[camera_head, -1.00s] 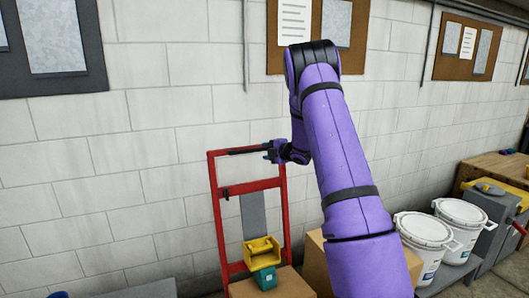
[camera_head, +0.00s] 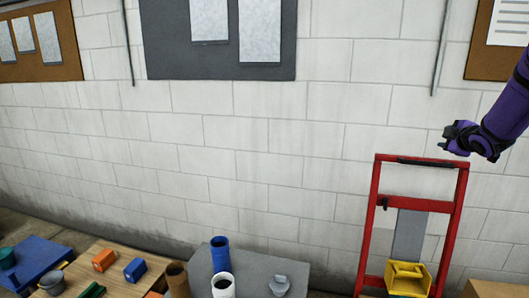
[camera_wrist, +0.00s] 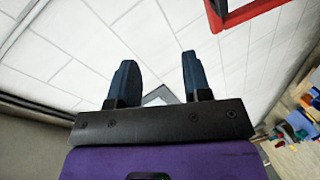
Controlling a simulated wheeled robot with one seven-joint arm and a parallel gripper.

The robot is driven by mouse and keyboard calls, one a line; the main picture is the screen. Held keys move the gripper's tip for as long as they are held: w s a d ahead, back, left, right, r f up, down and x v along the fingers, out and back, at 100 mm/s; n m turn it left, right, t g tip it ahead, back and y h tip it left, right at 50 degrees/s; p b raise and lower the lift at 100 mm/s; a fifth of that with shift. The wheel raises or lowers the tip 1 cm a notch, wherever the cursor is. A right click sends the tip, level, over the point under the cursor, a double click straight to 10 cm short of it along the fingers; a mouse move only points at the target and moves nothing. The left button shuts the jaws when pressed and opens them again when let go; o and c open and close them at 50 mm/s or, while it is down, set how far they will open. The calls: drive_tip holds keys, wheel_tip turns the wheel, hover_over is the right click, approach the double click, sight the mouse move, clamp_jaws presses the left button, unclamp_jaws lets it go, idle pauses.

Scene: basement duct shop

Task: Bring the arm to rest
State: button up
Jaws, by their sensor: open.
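My gripper (camera_head: 446,140) is at the right of the head view, on the end of my purple arm. It is in front of the white block wall, just above the top bar of a red hand truck (camera_head: 372,205). In the wrist view my gripper (camera_wrist: 158,80) shows two dark blue fingers standing apart with nothing between them. The hand truck's red frame also shows at the top of the wrist view (camera_wrist: 262,8). The upper part of my arm is cut off by the head view's right edge.
A yellow bin (camera_head: 408,278) sits low at the hand truck. A wooden table (camera_head: 115,262) at the left holds orange and blue blocks.

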drive_tip(key=s+a+r+m+g+h, duration=0.1)
drive_tip(key=s+a+r+m+g, duration=0.1)
drive_tip(key=s+a+r+m, duration=0.4)
drive_tip(key=s+a+r+m+g, duration=0.2)
drive_tip(key=s+a, duration=0.6)
drive_tip(key=s, duration=0.3)
drive_tip(key=s+a+f+m+g+y, duration=0.1)
drive_tip(key=s+a+f+m+g, duration=0.1)
drive_tip(key=s+a, duration=0.5)
drive_tip(key=s+a+f+m+g+y, duration=0.2)
drive_tip(key=s+a, duration=0.5)
drive_tip(key=s, duration=1.2)
drive_tip(key=shift+a+f+g, duration=0.25)
drive_tip(key=shift+g, duration=0.35)
